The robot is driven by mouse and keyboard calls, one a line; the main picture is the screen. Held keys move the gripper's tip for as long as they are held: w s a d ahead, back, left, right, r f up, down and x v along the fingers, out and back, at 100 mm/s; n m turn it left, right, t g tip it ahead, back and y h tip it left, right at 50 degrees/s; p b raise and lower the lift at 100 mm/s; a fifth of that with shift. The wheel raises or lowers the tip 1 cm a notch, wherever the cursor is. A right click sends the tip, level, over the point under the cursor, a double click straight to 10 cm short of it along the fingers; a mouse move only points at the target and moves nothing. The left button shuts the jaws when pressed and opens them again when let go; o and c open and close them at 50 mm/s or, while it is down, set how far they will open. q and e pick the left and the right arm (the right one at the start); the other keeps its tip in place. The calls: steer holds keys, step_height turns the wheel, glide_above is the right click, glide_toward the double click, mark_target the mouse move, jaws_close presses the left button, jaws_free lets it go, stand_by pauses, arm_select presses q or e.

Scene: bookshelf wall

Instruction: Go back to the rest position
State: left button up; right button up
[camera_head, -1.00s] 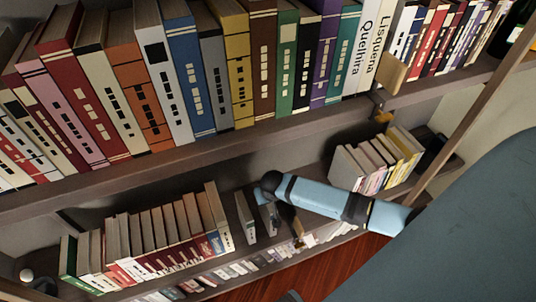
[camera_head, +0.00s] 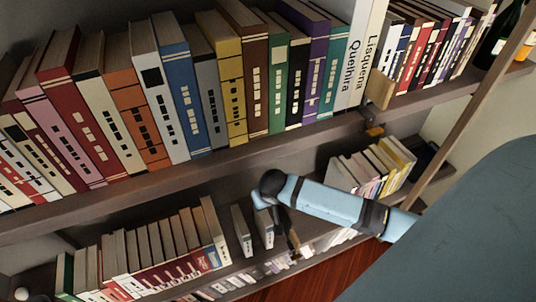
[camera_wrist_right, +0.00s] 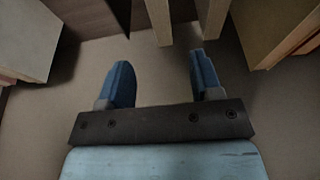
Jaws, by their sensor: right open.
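My right arm (camera_head: 330,202) comes in from the right in the head view, in front of the lower bookshelf. Its bent joint is close to two thin books (camera_head: 242,232) that stand apart on the lower shelf. My right gripper shows clearly in the right wrist view (camera_wrist_right: 160,60). Its two blue fingers are wide apart with nothing between them. Beyond the fingertips are pale book-like blocks and a plain surface. In the head view the gripper's fingers are hard to make out below the arm. My left gripper is not in view.
More books (camera_head: 165,250) stand on the lower shelf at left, and a small group (camera_head: 372,168) at right. Dark bottles (camera_head: 497,38) stand at upper right.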

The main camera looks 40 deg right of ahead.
steer(key=v, duration=0.2)
steer(key=shift+s+r, duration=0.1)
steer(key=shift+r, duration=0.15)
steer(key=shift+a, duration=0.15)
steer(key=s+a+r+n+t+y+p, duration=0.2)
steer(key=s+a+r+n+t+p, duration=0.1)
steer(key=s, duration=0.4)
steer(key=s+a+r+n+t+y+p, duration=0.2)
steer(key=s+a+r+t+p, duration=0.2)
steer(key=s+a+r+p, duration=0.2)
steer(key=shift+s+a+n+t+p, duration=0.4)
steer(key=shift+s+a+p, duration=0.25)
steer(key=shift+p, duration=0.5)
steer(key=shift+f, duration=0.1)
